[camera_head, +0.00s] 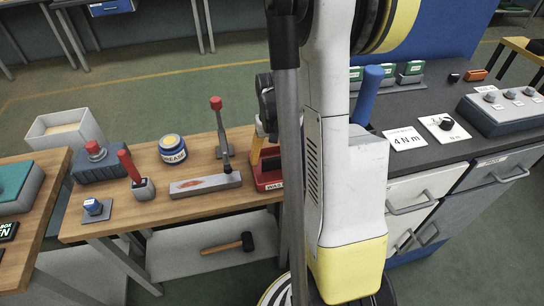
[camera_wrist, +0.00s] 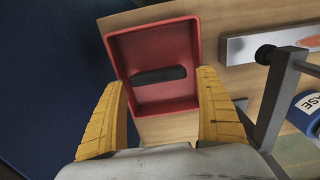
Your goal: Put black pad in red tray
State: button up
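The red tray (camera_wrist: 184,100) is in the wrist view, on the wooden table. A flat, dark, elongated piece, which looks like the black pad (camera_wrist: 158,75), lies inside it across the tray floor. My gripper (camera_wrist: 163,95) is open, its two yellow fingers wide apart, with nothing between them that I can see held. The fingers show over the tray's near side; their exact height is unclear. In the head view the red tray (camera_head: 268,186) is at the table's right end, mostly hidden behind my arm.
A grey toggle clamp (camera_wrist: 280,85) with a red-tipped lever in the head view (camera_head: 218,120) stands close to the right of the tray. A blue grease tin (camera_head: 173,150) stands beyond it. A dark counter (camera_head: 425,95) with cards lies right of my arm.

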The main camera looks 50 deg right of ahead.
notch_tip(320, 180, up, 12)
jog(key=p, duration=0.5)
jog(key=s+a+r+n+t, duration=0.1)
jog(key=a+r+n+t, duration=0.1)
jog(key=a, duration=0.6)
jog(key=s+a+r+n+t, duration=0.2)
jog(key=a+r, duration=0.3)
jog(key=a, duration=0.4)
jog(key=s+a+r+n+t, duration=0.2)
jog(key=a+r+t, duration=0.1)
jog(key=a, duration=0.5)
jog(key=shift+s+a+r, duration=0.25)
jog(key=shift+a, duration=0.05)
